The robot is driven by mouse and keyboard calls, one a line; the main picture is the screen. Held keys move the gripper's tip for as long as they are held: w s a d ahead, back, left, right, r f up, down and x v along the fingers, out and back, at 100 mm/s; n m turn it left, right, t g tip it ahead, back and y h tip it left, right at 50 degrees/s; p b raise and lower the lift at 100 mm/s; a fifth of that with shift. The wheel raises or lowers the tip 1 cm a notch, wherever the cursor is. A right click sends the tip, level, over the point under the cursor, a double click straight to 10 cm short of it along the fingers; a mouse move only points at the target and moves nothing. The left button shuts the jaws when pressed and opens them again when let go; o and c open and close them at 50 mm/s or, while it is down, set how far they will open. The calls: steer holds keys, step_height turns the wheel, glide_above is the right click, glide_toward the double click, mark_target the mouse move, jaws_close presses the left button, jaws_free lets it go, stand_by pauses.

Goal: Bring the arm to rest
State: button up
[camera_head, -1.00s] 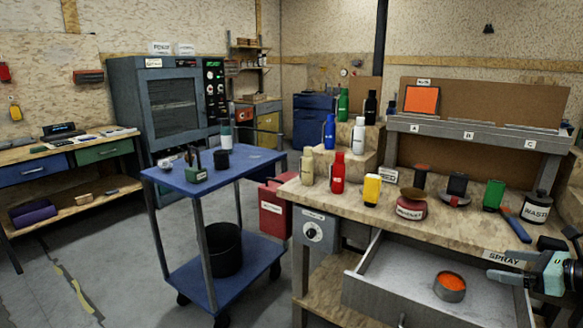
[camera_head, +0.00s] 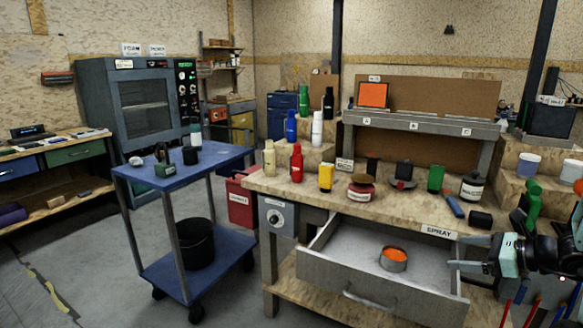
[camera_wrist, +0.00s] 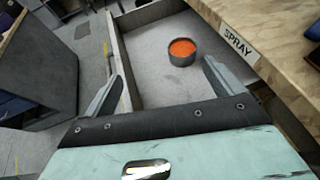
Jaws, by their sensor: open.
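My gripper (camera_head: 463,253) is at the right of the head view, beside the right end of the open drawer (camera_head: 330,262) of the workbench. Its two fingers point left and stand apart with nothing between them. In the wrist view, my gripper (camera_wrist: 160,85) shows both fingers spread, with the drawer beyond them. A round grey tin with orange contents (camera_head: 394,259) lies inside the drawer, apart from the fingers. It also shows in the wrist view (camera_wrist: 182,51). My arm runs off the right edge of the head view.
The workbench top (camera_head: 290,192) holds several bottles, jars and tools. A blue cart (camera_head: 185,173) with a black bucket (camera_head: 195,241) stands to the left. Grey floor (camera_head: 95,255) is clear left of the cart.

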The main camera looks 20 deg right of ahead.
steer(key=w+a+n+g+y, duration=0.1)
steer(key=a+n, duration=0.1)
steer(key=a, duration=0.2)
steer(key=w+a+n+g+y+b, duration=0.1)
steer(key=a+n+g, duration=0.1)
steer(key=a, duration=0.2)
steer(key=w+a+n+g+y, duration=0.1)
steer(key=a+n, duration=0.1)
steer(key=a, duration=0.2)
steer(key=shift+w+a+r+n+y+b, duration=0.2)
steer(key=shift+a+r+n+y+b, duration=0.1)
steer(key=shift+a+y, duration=0.1)
steer(key=s+a+n+g+b, duration=0.2)
steer(key=a+n+g, duration=0.5)
steer(key=a, duration=0.7)
steer(key=s+a+f+n+g+h+b, duration=0.1)
steer(key=s+a+n+h+b, duration=0.25)
steer(key=s+a+n, duration=0.7)
steer(key=s+a+f+n+h+b, duration=0.2)
steer(key=s+a+n+h, duration=0.5)
steer(key=n, duration=0.7)
step_height(320, 180, up, 16)
steer(key=w+y+p, duration=0.1)
steer(key=p, duration=1.4)
steer(key=shift+w+a+y, duration=0.2)
steer(key=shift+a+y, duration=0.05)
steer(key=shift+y, duration=0.1)
steer(key=shift+f, duration=0.1)
